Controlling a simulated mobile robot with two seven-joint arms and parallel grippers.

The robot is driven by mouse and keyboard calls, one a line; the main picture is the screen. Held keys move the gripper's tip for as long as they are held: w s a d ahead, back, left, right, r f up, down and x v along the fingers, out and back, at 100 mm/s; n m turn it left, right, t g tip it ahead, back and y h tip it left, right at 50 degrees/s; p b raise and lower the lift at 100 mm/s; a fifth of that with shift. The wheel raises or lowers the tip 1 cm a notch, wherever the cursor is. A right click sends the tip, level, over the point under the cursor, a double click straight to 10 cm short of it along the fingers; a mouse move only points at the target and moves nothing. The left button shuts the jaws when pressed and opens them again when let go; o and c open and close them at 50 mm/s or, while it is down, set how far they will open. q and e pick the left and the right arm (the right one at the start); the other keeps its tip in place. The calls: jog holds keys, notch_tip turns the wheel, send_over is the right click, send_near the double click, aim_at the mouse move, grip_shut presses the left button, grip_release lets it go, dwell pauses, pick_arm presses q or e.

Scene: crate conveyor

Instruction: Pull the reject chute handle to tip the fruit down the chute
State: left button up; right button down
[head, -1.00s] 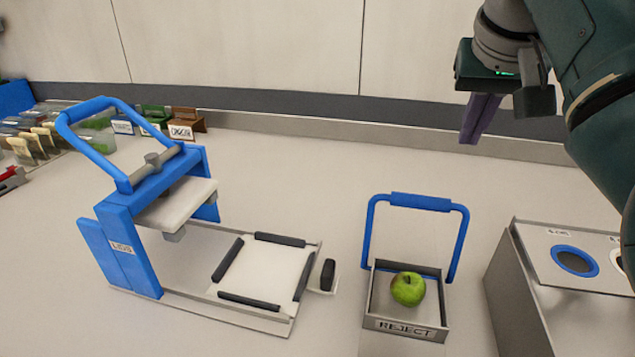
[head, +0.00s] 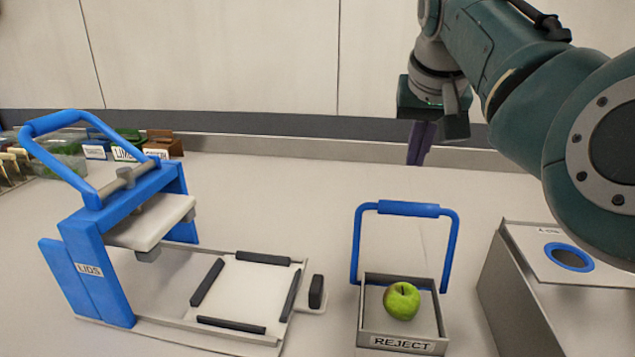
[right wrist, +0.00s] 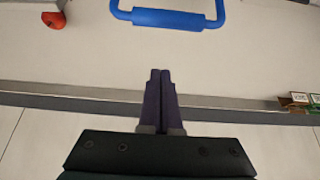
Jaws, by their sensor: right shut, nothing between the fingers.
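The reject tray (head: 368,322) is a grey box labelled REJECT in the lower middle of the head view. A green apple (head: 402,300) lies in it. The blue chute handle (head: 408,209) stands upright as an arch behind the tray, and its grip also shows at the top of the right wrist view (right wrist: 168,19). My right gripper (head: 416,163) points down beyond the handle, near the back wall. Its purple fingers are together and empty in the right wrist view (right wrist: 160,72), apart from the handle. My left gripper is not in view.
A blue press (head: 110,250) with a raised lever and a white plate stands at left. A grey box with a blue-rimmed hole (head: 520,290) stands at right. Small labelled crates (head: 160,145) sit at the back left. The counter behind the handle is clear.

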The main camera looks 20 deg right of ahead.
pick_arm(q)
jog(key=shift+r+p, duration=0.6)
jog(key=shift+p, duration=0.05)
pick_arm(e)
jog(key=f, duration=0.5)
jog(key=shift+s+a+f, duration=0.25)
jog(key=shift+s+f, duration=0.15)
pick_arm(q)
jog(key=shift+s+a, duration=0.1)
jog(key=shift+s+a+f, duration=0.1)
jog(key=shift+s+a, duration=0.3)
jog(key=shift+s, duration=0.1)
pick_arm(e)
jog(key=shift+s+a+r+t, duration=0.1)
jog(key=shift+s+a+t, duration=0.15)
jog(key=shift+s+t, duration=0.15)
